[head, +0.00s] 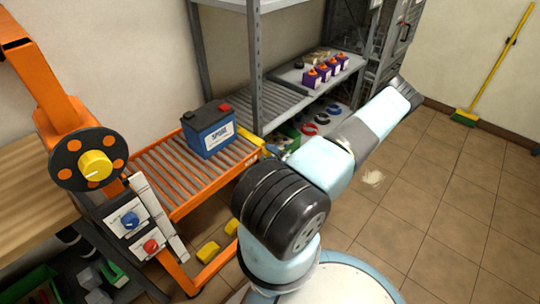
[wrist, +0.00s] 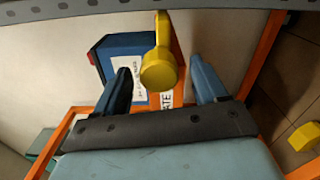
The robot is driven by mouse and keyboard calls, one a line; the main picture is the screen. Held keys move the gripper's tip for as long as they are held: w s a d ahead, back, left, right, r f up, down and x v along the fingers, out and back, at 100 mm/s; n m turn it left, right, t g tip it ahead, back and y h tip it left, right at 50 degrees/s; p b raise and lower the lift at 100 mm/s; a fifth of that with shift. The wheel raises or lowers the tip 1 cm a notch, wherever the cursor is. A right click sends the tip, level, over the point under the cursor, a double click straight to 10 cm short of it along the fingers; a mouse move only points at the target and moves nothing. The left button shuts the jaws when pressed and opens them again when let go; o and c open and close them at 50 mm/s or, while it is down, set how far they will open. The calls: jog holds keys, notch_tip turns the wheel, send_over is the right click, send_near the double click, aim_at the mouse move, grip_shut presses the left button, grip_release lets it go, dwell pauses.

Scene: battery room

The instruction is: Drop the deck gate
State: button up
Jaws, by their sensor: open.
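In the wrist view my gripper (wrist: 160,82) is open, one dark blue finger on each side of a yellow handle with a round knob (wrist: 159,70). I see no finger closed on the handle. A white label with letters reading "ATE" (wrist: 168,101) shows below the knob, partly hidden. A blue battery (wrist: 112,50) is behind the left finger. In the head view the blue battery (head: 208,131) with a red terminal cap stands on the orange roller deck (head: 165,165). A yellow piece (head: 250,138) shows at the deck's right end.
An orange post with a yellow dial (head: 95,165) and a panel with blue and red knobs (head: 138,232) stand at the left. Grey shelving (head: 258,70) with purple batteries (head: 323,75) is behind. Yellow blocks (head: 207,252) are low by the deck. Tiled floor (head: 450,190) is open at right.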

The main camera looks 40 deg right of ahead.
jog(key=s+d, duration=0.1)
jog(key=s, duration=1.2)
jog(key=w+a+r+n+g+y, duration=0.35)
jog(key=a+r+n+g, duration=0.2)
jog(key=r+n, duration=0.5)
jog(key=w+a+r+n+g+y, duration=0.2)
jog(key=w+a+r+n+g, duration=0.25)
jog(key=a+r+n, duration=0.4)
jog(key=w+a+r+n+g+y, duration=0.3)
jog(key=w+a+r+n+g, duration=0.15)
jog(key=r+n, duration=0.75)
jog(key=s+a+r+n+g+h, duration=0.1)
jog(key=s+a+r+n+h, duration=0.2)
jog(key=a+r+n, duration=0.4)
jog(key=s+a+r+n+g+h, duration=0.25)
jog(key=a+r, duration=0.25)
jog(key=r, duration=0.4)
jog(key=s+a+r+n+t+h, duration=0.4)
jog(key=s+a+r+n+t, duration=0.1)
jog(key=s+r+n, duration=0.5)
jog(key=shift+a+r+n+t, duration=0.3)
jog(key=shift+a+n, duration=0.15)
jog(key=shift+a, duration=0.25)
